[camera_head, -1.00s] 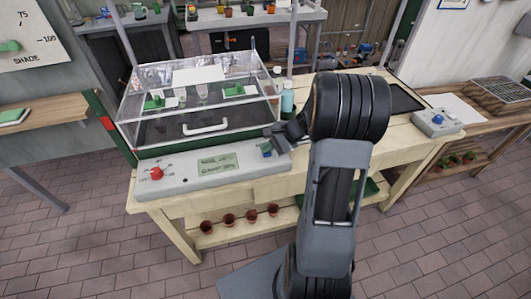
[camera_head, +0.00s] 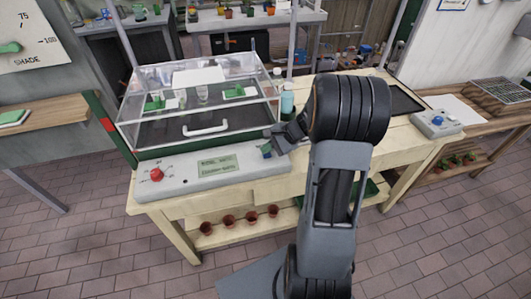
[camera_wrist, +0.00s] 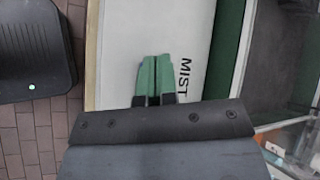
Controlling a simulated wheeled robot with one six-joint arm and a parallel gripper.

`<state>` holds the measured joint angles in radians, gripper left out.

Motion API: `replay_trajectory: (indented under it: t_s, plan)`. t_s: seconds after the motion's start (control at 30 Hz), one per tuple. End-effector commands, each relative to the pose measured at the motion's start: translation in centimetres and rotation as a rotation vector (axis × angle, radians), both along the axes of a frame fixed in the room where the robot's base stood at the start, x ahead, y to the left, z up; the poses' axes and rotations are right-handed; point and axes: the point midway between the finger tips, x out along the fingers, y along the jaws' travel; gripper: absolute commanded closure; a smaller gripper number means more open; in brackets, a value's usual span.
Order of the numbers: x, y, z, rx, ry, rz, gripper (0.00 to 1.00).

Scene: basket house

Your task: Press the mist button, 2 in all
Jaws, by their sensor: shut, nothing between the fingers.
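The grey-white control panel (camera_head: 205,184) runs along the front of the clear-lidded propagator box. The word MIST (camera_wrist: 185,77) is printed on its pale surface in the wrist view. My gripper (camera_wrist: 155,62) is shut and empty, its green fingertips side by side over the panel just left of that word. In the head view my gripper (camera_head: 266,151) is at the panel's right end. The mist button is not visible and may be hidden under the fingertips. I cannot tell whether they touch it. A small display (camera_head: 218,167) shows two lines of text, too small to read surely.
A red knob (camera_head: 157,174) is on the panel's left part. The clear box (camera_head: 200,105) with a white handle stands behind the panel. Bottles (camera_head: 287,100) stand just behind my gripper. A grey box with a blue knob (camera_head: 438,121) is at the bench's far right.

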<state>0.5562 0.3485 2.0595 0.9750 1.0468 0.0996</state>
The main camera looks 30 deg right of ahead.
Motion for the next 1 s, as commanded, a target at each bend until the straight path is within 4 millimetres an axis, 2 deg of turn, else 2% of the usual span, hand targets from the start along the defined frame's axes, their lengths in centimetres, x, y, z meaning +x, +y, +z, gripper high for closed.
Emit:
replay_trajectory:
  t_s: [0.17, 0.67, 1.0]
  plan:
    - [0.0, 0.0, 1.0, 0.0, -0.001, 0.0, 1.0]
    - [0.0, 0.0, 1.5, -0.001, -0.001, 0.0, 1.0]
    - [0.1, 0.0, 4.5, -0.002, -0.003, -0.001, 1.0]
